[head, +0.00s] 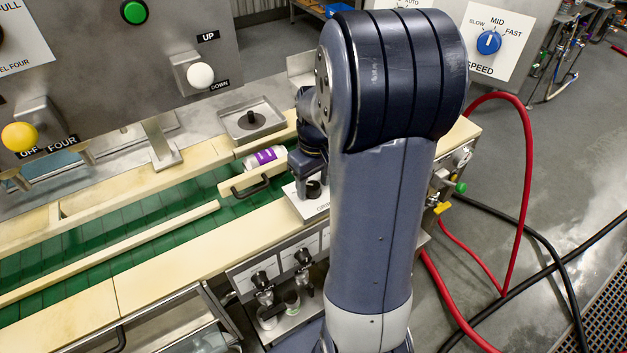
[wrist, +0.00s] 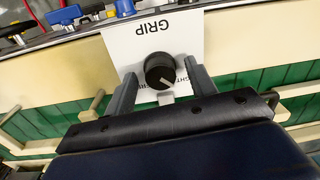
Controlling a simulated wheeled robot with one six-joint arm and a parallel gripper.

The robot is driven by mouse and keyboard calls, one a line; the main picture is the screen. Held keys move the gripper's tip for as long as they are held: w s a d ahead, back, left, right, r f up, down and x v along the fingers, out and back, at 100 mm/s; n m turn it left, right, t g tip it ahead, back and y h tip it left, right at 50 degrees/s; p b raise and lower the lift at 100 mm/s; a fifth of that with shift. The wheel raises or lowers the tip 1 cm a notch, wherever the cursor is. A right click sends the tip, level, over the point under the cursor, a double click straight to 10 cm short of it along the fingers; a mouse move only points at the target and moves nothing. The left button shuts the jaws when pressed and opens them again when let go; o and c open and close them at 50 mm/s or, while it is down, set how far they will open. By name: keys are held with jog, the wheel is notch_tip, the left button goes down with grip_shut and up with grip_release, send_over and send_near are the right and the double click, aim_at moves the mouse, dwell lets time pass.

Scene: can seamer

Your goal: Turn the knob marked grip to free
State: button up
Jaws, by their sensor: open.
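The grip knob (wrist: 160,70) is round and black with a pale pointer line on its lower part in the wrist view. It sits on a white plate (wrist: 130,48) whose word GRIP reads upside down there. Other lettering beside the knob is partly covered, and I cannot read a free mark. My gripper (wrist: 162,76) is open, with one grey finger on each side of the knob. Whether the fingers touch it I cannot tell. In the head view the knob (head: 313,189) and plate (head: 313,209) show below my wrist, partly hidden by my arm.
A green conveyor (head: 110,222) between cream rails runs beside the plate. Below are small valves (head: 263,280). A blue speed knob (head: 488,42) is at upper right; red hoses (head: 524,180) hang at right.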

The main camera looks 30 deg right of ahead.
jog(key=c, duration=1)
jog(key=shift+o, duration=0.2)
jog(key=shift+m, duration=0.3)
jog(key=m, duration=0.3)
jog(key=shift+m, duration=0.4)
jog(key=m, duration=0.4)
jog(key=shift+b, duration=0.35)
jog(key=m, duration=0.5)
jog(key=shift+m, duration=2.2)
